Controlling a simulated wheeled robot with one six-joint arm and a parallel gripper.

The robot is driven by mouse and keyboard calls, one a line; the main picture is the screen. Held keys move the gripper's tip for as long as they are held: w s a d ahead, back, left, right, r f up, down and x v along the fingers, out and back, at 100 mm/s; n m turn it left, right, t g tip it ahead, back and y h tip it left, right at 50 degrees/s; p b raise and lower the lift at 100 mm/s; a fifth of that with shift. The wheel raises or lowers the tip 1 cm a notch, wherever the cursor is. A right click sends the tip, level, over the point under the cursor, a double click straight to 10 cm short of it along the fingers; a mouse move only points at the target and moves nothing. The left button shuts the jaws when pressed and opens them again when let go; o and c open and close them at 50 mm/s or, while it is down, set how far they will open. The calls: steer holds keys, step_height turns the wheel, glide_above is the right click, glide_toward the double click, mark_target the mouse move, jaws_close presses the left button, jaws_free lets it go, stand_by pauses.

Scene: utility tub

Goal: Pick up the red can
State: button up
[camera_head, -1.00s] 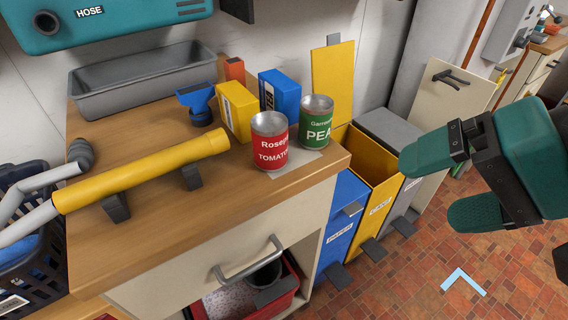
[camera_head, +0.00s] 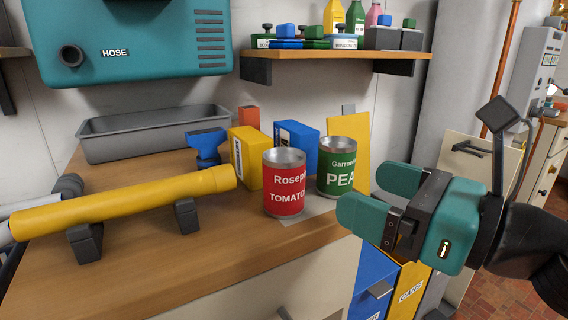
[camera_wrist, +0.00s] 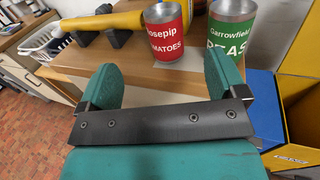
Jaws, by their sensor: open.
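The red can (camera_head: 284,184), labelled as tomatoes, stands upright on the wooden counter near its front right edge. It also shows in the wrist view (camera_wrist: 167,36), beyond my fingers and between them, a little right of the middle. A green can of peas (camera_head: 336,168) stands close to its right. My gripper (camera_head: 378,198) is open and empty, to the right of the red can and in front of the green can, apart from both. In the wrist view my gripper (camera_wrist: 162,88) has its two teal fingers wide apart, pointing toward the counter.
A yellow pipe (camera_head: 125,202) on dark supports lies left of the red can. Yellow (camera_head: 246,158) and blue (camera_head: 297,146) boxes stand behind the cans. A grey tray (camera_head: 152,133) is at the back. A shelf (camera_head: 330,56) hangs above. The counter's front (camera_head: 180,265) is bare.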

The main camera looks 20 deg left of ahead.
mark_target(301, 171)
steer(key=p+x, duration=0.6)
steer(key=x, duration=0.2)
steer(key=shift+p, duration=0.3)
steer(key=p+x, duration=0.2)
steer(key=x, duration=0.2)
steer(key=shift+w+a+f+p, duration=0.15)
steer(key=shift+w+a+p, duration=0.05)
steer(key=shift+a+p, duration=0.15)
steer(key=shift+w+a+f, duration=0.15)
steer(key=shift+w+a, duration=0.05)
steer(key=shift+a, duration=0.2)
steer(key=shift+f, duration=0.1)
steer(key=c, duration=1)
